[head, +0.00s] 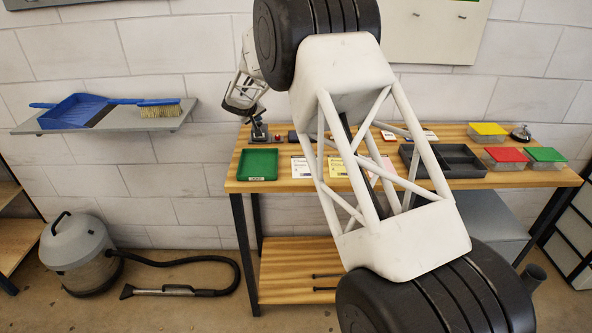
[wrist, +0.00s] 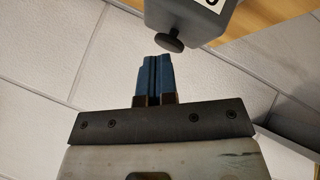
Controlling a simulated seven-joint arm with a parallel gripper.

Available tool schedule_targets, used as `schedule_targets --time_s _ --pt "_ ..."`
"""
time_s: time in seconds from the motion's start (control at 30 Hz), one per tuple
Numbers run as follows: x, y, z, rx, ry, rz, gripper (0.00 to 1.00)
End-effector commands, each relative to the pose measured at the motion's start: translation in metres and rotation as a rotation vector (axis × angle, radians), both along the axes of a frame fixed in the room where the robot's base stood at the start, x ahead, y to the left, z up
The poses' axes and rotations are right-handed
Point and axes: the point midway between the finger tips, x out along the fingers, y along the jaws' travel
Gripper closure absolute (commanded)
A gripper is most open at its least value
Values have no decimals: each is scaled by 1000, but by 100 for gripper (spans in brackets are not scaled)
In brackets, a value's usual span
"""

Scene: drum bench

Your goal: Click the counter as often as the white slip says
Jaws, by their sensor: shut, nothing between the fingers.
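The counter (wrist: 190,18) is a grey box with a dark round plunger (wrist: 174,42) and a white label cut off by the picture's edge. In the wrist view it lies just beyond my fingertips. My gripper (wrist: 157,60) has blue fingers, shut together and empty. The plunger is a little to the right of the tips; I cannot tell whether they touch. In the head view my gripper (head: 258,113) is at the bench's back left, above the small grey counter (head: 259,134). The white slip (head: 301,167) lies on the bench; its writing is too small to read.
A green tray (head: 258,177) is left of the white slip. A yellow slip (head: 338,168) and a pink slip lie to its right, partly behind my arm. A dark divided tray (head: 465,160), lidded boxes (head: 505,155) and a bell (head: 521,133) stand at the right.

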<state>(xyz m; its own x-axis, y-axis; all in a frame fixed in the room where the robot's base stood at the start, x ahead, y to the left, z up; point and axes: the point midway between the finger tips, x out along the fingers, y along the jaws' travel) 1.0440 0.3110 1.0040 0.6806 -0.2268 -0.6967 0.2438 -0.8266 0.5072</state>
Motion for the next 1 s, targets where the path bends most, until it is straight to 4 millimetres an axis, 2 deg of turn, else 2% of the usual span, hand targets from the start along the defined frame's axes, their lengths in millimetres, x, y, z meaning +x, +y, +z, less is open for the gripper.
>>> schedule_targets --time_s 0.33,0.73,1.0 --pt "0 0 1 0 0 0 100" --pt "0 0 15 0 0 0 100" --pt "0 0 18 0 0 0 100"
